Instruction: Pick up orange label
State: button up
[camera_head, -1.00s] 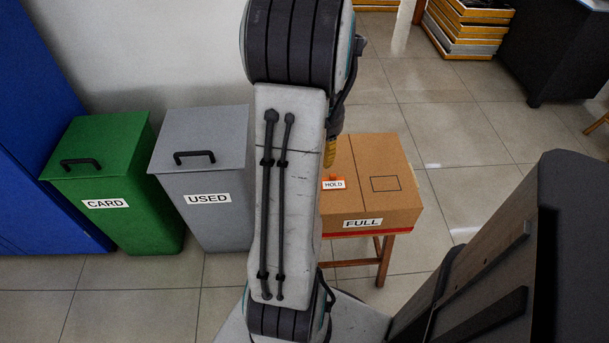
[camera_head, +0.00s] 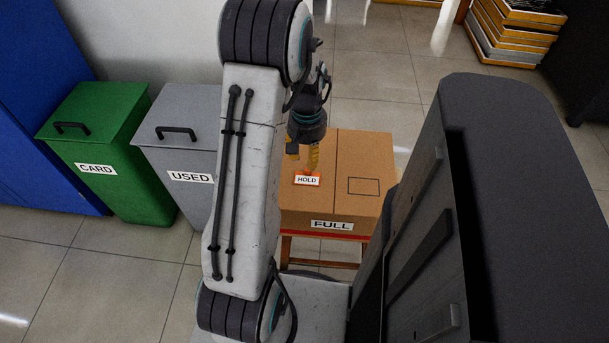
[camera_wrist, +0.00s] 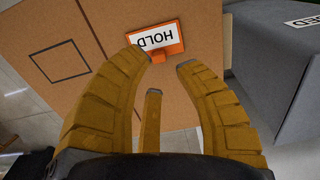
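The orange label (camera_head: 307,179) lies on top of the cardboard box marked FULL (camera_head: 350,150). It carries a white panel reading HOLD and has a small raised orange knob. In the wrist view the label (camera_wrist: 170,36) is just beyond my fingertips, with its knob near the gap between them. My gripper (camera_head: 306,160) points down over the box, close to the label. In the wrist view my gripper (camera_wrist: 165,62) has its yellow fingers spread apart with nothing between the tips. I cannot tell whether a finger touches the label.
A grey bin marked USED (camera_head: 185,140) and a green bin marked CARD (camera_head: 105,135) stand left of the box. The box rests on a wooden stool (camera_head: 325,250). Stacked trays (camera_head: 510,35) stand at the back right. Tiled floor is clear behind the box.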

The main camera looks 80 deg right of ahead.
aim_at(308, 170)
jog(key=shift+s+d+f+b, duration=0.15)
jog(key=shift+f+b, duration=0.15)
jog(key=shift+f, duration=1.3)
jog(key=shift+d+f+b, duration=0.1)
jog(key=shift+f+b, duration=0.2)
jog(key=shift+f, duration=1.25)
jog(key=c, duration=0.6)
